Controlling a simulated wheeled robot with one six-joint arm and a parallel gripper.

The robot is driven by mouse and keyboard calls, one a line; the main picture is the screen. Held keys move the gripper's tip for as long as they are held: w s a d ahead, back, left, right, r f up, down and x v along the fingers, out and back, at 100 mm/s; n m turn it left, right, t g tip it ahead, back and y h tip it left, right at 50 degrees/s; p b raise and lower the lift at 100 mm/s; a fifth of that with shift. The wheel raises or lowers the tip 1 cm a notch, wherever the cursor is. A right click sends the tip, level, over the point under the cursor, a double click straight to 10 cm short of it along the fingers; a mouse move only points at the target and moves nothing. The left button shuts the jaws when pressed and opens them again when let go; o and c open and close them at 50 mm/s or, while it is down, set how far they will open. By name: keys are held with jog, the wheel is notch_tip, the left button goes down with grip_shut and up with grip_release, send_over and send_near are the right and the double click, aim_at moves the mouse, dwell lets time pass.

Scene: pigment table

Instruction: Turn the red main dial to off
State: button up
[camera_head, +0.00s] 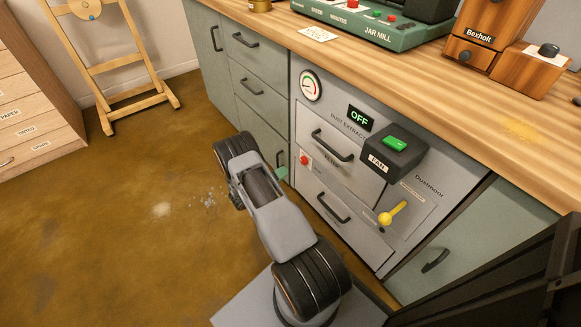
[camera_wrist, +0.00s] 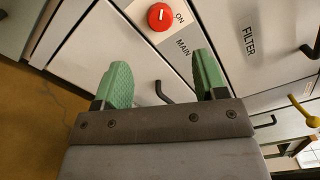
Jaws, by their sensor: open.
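The red main dial (camera_wrist: 161,16) is round with a short white mark and sits on a pale plate labelled ON and MAIN, near the top of the wrist view. I cannot tell clearly which label the mark points at. The dial also shows small on the grey dust extractor front (camera_head: 304,160) in the head view. My gripper (camera_wrist: 163,75) is open and empty, its two green fingers spread apart on either side below the dial and not touching it. In the head view my gripper (camera_head: 282,173) is mostly hidden by my wrist; one green finger shows.
The extractor carries a display (camera_head: 360,118) reading OFF, a gauge (camera_head: 310,86), a fan box with a green switch (camera_head: 395,143) and a yellow lever (camera_head: 392,213). Bar handles (camera_head: 333,145) stick out from its front.

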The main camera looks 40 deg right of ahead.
jog(key=shift+w+a, duration=0.15)
jog(key=shift+a, duration=1.65)
jog(key=s+a+r+m+g+y+p, duration=0.1)
jog(key=a+r+m+y+p, duration=0.3)
jog(key=r, duration=0.7)
jog(key=s+a+r+m+g+y+p, duration=0.1)
jog(key=s+r+m+p, duration=0.1)
jog(key=r+m+p, duration=0.65)
jog(key=s+a+r+m+g+y+p, duration=0.1)
jog(key=a+r+m+y+p, duration=0.15)
jog(key=r, duration=1.15)
jog(key=s+a+r+m+t+y+p, duration=0.2)
jog(key=s+a+r+m+y+p, duration=0.1)
jog(key=r, duration=0.6)
jog(key=s+a+r+m+t+y+p, duration=0.3)
jog(key=a+r+m+p, duration=0.3)
jog(key=r, duration=0.3)
jog(key=s+a+r+m+t+y+p, duration=0.3)
jog(key=s+a+r+m+y+p, duration=0.1)
jog(key=r, duration=0.5)
jog(key=shift+s+a+r+m+p, duration=0.25)
jog(key=shift+a+r+m+p, duration=0.25)
jog(key=shift+a+p, duration=0.65)
jog(key=shift+s+a+m+y, duration=0.1)
jog(key=shift+m+y, duration=0.2)
jog(key=shift+y, duration=0.05)
